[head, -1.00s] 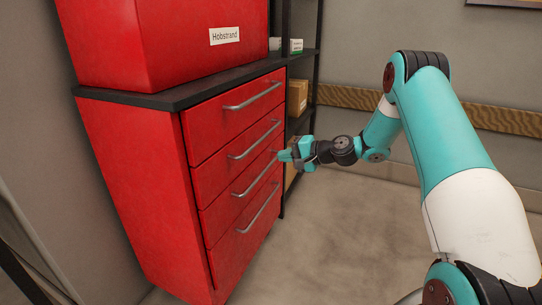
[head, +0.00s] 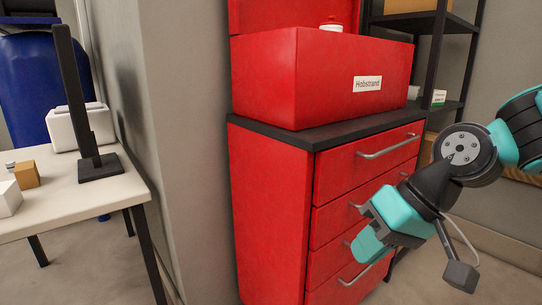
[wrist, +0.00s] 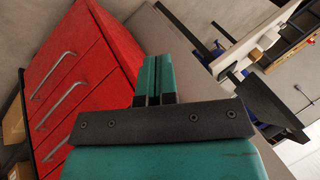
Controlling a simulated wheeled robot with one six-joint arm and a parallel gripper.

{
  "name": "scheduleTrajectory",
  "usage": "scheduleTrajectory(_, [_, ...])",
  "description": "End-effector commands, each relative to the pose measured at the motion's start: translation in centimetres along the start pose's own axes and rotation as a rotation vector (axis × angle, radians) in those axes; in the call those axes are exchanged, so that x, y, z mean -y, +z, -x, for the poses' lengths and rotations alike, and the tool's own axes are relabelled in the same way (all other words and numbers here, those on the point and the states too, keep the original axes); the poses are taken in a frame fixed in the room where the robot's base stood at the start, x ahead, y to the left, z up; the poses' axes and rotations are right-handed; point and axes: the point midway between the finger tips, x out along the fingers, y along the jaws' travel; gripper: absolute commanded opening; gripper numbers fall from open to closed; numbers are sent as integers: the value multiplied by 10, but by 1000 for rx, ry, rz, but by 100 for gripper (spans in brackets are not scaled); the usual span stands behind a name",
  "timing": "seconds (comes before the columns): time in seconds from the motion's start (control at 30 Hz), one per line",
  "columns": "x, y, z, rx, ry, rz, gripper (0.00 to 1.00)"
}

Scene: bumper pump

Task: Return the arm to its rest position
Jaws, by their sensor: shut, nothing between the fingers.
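My gripper (head: 366,244) is teal and black and shows at the lower right of the head view, in front of the red drawer cabinet (head: 268,200). It points down and to the left. In the wrist view my gripper's fingers (wrist: 159,75) are together with nothing between them. Part of my arm runs off the right edge of the head view.
A red box (head: 330,80) labelled Hobstrand stands on the cabinet's dark top, and a red-and-white item (head: 331,26) shows behind it. A table (head: 110,189) with small boxes and a black stand is left, past a grey wall (head: 172,130). Shelving (head: 440,60) stands behind right.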

Motion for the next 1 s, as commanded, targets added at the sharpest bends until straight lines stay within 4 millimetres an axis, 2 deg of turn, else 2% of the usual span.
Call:
scheduleTrajectory(0.03, [13,20,4,31,23,57,0])
scheduleTrajectory(0.1, [23,46,8,77,53,120,0])
scheduleTrajectory(0.33, [38,123,22,201,137,296,0])
scheduleTrajectory(0.4, [50,110,44,199,135,283,0])
scheduleTrajectory(0.67, [81,92,98,197,133,280,0])
scheduleTrajectory(0.9, [119,69,165,196,133,279,0])
scheduleTrajectory(1.0, [129,64,183,196,133,278,0])
